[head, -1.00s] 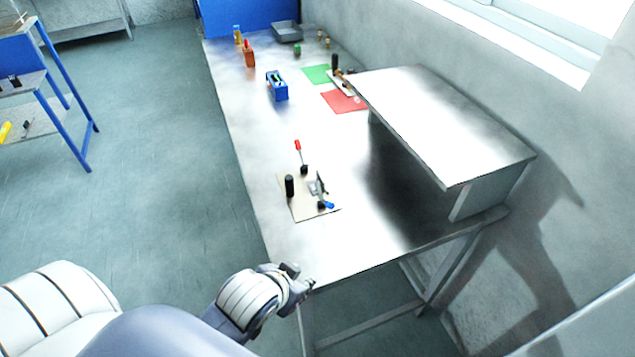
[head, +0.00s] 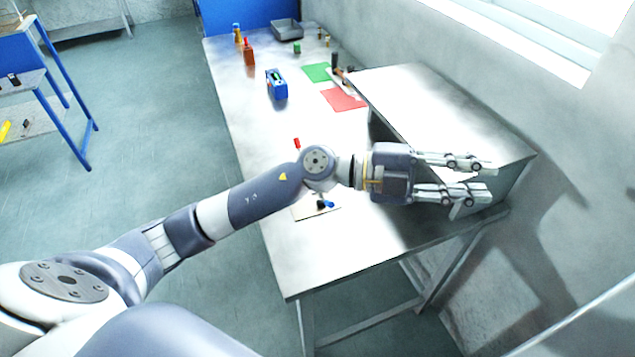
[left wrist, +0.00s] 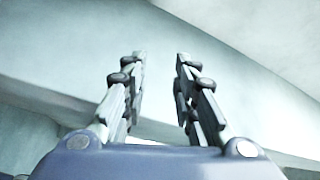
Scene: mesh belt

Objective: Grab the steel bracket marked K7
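My left gripper (head: 486,180) is open in the head view, its two fingers apart and pointing right, in front of the raised shelf over the bench. In the left wrist view the fingers (left wrist: 161,62) are apart with nothing between them. No steel bracket marked K7 can be made out, and no marking is legible. The space under the shelf is partly hidden. My right gripper is not in view.
The metal bench (head: 335,265) has a raised shelf (head: 440,105) at right, by the wall. Farther back are a blue box (head: 277,88), a red sheet (head: 343,99), a green sheet (head: 317,73), a grey tray (head: 287,31) and bottles. The bench's near end is clear.

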